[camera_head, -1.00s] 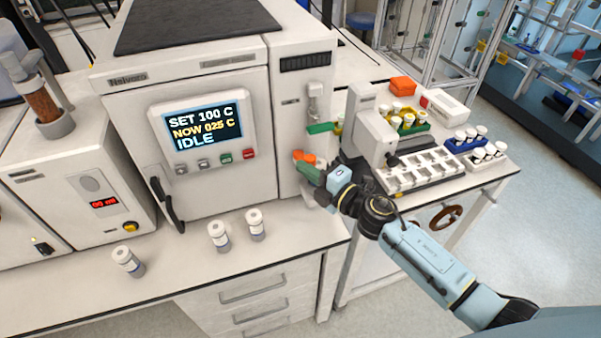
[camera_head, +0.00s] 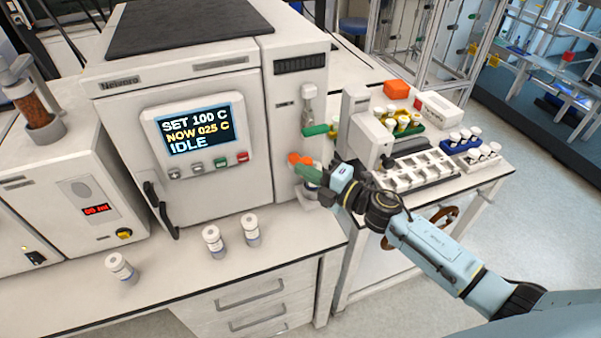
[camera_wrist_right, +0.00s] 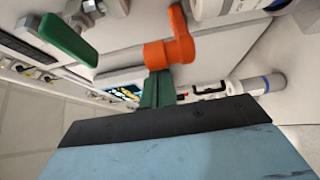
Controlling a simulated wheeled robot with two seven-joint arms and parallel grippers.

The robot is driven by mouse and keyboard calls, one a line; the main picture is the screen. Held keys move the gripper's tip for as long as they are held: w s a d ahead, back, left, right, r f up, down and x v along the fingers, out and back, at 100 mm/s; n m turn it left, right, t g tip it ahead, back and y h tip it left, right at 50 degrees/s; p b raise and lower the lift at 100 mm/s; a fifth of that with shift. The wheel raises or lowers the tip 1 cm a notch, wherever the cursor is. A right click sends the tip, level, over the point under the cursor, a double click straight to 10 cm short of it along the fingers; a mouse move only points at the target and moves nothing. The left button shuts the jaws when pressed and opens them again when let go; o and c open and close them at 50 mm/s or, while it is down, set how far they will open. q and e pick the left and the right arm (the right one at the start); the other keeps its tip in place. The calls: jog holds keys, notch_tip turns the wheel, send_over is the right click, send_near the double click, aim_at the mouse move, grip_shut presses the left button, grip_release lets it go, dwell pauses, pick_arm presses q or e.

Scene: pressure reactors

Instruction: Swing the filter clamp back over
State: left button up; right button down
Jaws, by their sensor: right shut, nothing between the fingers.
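The orange filter clamp (camera_head: 299,158) sits low on the narrow right-hand panel of the white reactor cabinet. In the right wrist view the clamp (camera_wrist_right: 180,50) has a round hub and an upright arm. My right gripper (camera_head: 307,173) is just below and beside the clamp. Its green fingers (camera_wrist_right: 158,90) are shut, with nothing between them, and their tips appear close to or against the hub; I cannot tell whether they touch. A green lever (camera_head: 315,130) sits above the clamp; it also shows in the wrist view (camera_wrist_right: 62,38). My left gripper is out of view.
White-capped vials (camera_head: 213,241) stand on the bench front. To the right, a side table holds a white rack (camera_head: 415,172), more vials and an orange box (camera_head: 397,89). Open floor lies in front.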

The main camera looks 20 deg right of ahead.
jog(key=shift+w+d+n+g+y+b, duration=0.25)
jog(key=shift+d+n+g+y+b, duration=0.25)
jog(key=shift+d, duration=0.55)
jog(key=shift+w+d+n+g+y+b, duration=0.25)
jog(key=shift+d+y+b, duration=0.3)
jog(key=shift+d, duration=0.45)
